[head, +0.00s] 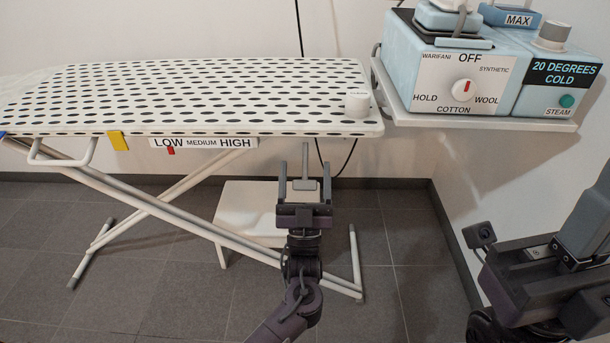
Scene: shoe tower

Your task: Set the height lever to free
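The ironing board (200,70) has a white cover with dark spots and stands across the left and middle. A label strip (203,142) on its front edge reads LOW, MEDIUM, HIGH, with a red pointer (171,150) under LOW. A grey stem with a flat paddle end (305,184) hangs below the board's right part; it looks like the height lever. My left gripper (305,182) points away from me with its fingers apart. The paddle shows between them; I cannot tell whether they touch. My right gripper (575,262) is partly cut off at the lower right.
A white step-like seat (245,208) and the board's crossed legs (150,205) stand behind my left gripper. A blue steam station (465,75) rests on a shelf (400,108) at the right. A yellow tag (118,140) hangs on the board's edge. Grey floor tiles are free in front.

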